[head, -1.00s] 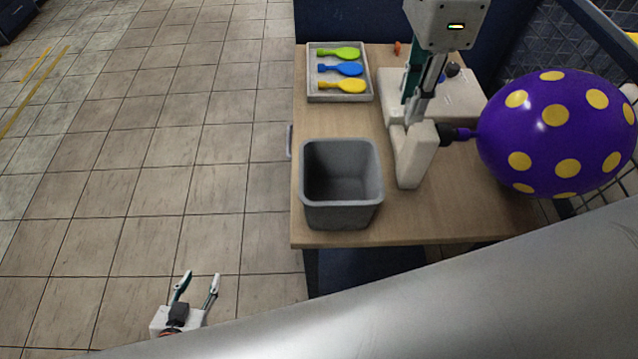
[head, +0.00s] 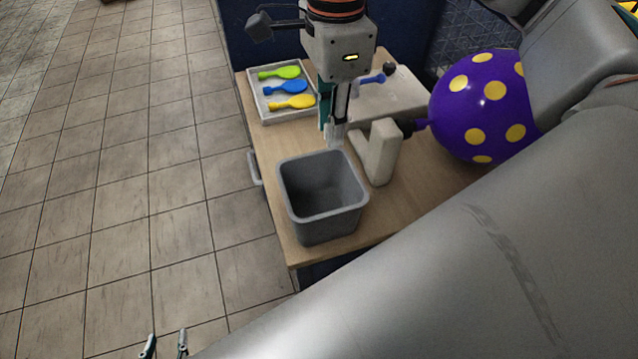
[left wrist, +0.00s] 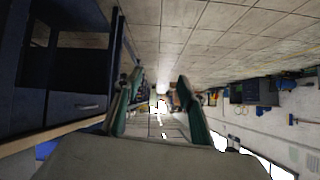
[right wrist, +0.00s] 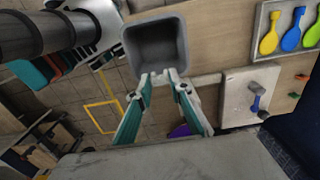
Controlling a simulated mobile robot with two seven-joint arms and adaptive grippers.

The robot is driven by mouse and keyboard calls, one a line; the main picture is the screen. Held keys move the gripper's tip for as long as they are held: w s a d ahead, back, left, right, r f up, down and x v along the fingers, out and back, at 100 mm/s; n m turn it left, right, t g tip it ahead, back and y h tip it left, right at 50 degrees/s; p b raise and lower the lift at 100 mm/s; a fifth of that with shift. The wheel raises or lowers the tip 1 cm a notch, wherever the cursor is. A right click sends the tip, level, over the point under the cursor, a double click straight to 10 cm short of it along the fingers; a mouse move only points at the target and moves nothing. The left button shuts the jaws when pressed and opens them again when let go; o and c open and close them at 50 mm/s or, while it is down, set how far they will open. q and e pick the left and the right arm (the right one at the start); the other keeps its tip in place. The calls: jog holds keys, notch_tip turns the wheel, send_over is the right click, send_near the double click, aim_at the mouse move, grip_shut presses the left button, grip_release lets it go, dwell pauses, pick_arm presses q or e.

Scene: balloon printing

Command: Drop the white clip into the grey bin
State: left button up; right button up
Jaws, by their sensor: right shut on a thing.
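The grey bin (head: 286,205) stands upright on the front left of the wooden table and looks empty. It also shows in the right wrist view (right wrist: 184,42). My right gripper (head: 335,122) points down just behind the bin's back rim in the head view. It is shut on the small white clip (head: 335,137), which is mostly hidden between the fingertips. In the right wrist view my right gripper's tips (right wrist: 161,80) are close to the bin's rim. My left gripper (head: 166,343) is open and empty over the floor. Its parted fingers show in the left wrist view (left wrist: 157,90).
A purple balloon (head: 481,113) with yellow dots sits at the nozzle of a pale machine (head: 379,152), right of the bin. A tray (head: 254,92) with green, blue and yellow paddles lies at the back left. Bare wood (head: 425,187) lies right of the bin.

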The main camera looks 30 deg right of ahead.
notch_tip(320, 180, down, 2)
jog(key=shift+f+b, duration=0.1)
jog(key=shift+b, duration=0.55)
notch_tip(320, 180, down, 3)
jog(key=shift+r+b, duration=0.1)
jog(key=shift+b, duration=0.9)
jog(key=o, duration=1.1)
jog(key=shift+c, duration=0.2)
pick_arm(q)
jog(key=shift+w+d+f, duration=0.15)
jog(key=shift+d+f, duration=0.1)
jog(key=shift+f, duration=0.35)
jog(key=shift+w+d+f, duration=0.1)
jog(key=shift+d+f, duration=0.1)
jog(key=shift+f, duration=0.35)
pick_arm(e)
notch_tip(320, 180, up, 12)
jog(key=shift+f, duration=0.1)
